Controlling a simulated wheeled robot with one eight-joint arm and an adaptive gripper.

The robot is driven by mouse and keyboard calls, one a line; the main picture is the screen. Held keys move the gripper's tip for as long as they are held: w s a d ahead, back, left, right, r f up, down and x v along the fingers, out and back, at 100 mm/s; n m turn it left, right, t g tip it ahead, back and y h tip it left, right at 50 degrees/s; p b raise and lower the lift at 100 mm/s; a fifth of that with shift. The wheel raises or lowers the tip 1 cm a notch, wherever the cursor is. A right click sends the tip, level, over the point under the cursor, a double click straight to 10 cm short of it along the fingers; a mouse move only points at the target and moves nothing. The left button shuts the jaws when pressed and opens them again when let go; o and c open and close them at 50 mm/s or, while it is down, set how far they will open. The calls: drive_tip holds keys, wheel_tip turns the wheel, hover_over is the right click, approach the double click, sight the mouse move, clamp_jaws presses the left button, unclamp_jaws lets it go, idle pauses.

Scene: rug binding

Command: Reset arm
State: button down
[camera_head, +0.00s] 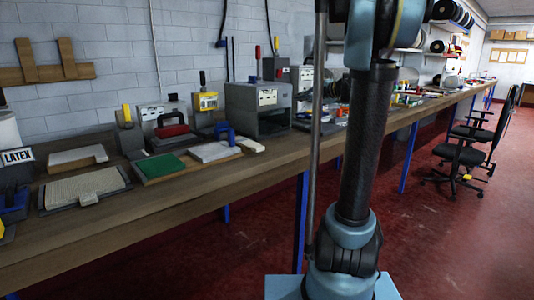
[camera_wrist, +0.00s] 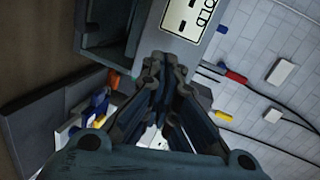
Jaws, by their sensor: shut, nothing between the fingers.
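My gripper (camera_wrist: 163,85) shows in the wrist view with its fingers together and nothing between them. It is apart from the things behind it. A grey box-shaped machine with a white label reading "OLD" (camera_wrist: 190,17) is beyond the fingertips. In the head view my arm (camera_head: 362,150) stands upright right of the middle, in front of the bench. The gripper itself does not show in the head view.
A long wooden bench (camera_head: 240,180) runs along the grey block wall. It holds a grey machine (camera_head: 258,110), a green pad (camera_head: 160,165) and a woven pad (camera_head: 82,187). Black chairs (camera_head: 465,152) stand at the right.

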drive_tip(key=s+a+f+n+g+h, duration=0.25)
drive_tip(key=s+f, duration=0.55)
drive_tip(key=s, duration=0.4)
drive_tip(key=s+a+f+n+g+h, duration=0.2)
drive_tip(key=s+f+g, duration=0.1)
drive_tip(key=s+f, duration=0.65)
drive_tip(key=s+d+f+n+g+h, duration=0.1)
drive_tip(key=s+d+f+h, duration=0.2)
drive_tip(key=s+f, duration=0.4)
drive_tip(key=s+d+f+n+g+h, duration=0.2)
drive_tip(key=s+d+f, duration=0.3)
drive_tip(key=s, duration=0.8)
wheel_tip(320, 180, down, 2)
drive_tip(key=shift+d+f+h, duration=0.1)
drive_tip(key=shift+d+h, duration=0.1)
drive_tip(key=shift+h, duration=0.35)
drive_tip(key=shift+n, duration=0.25)
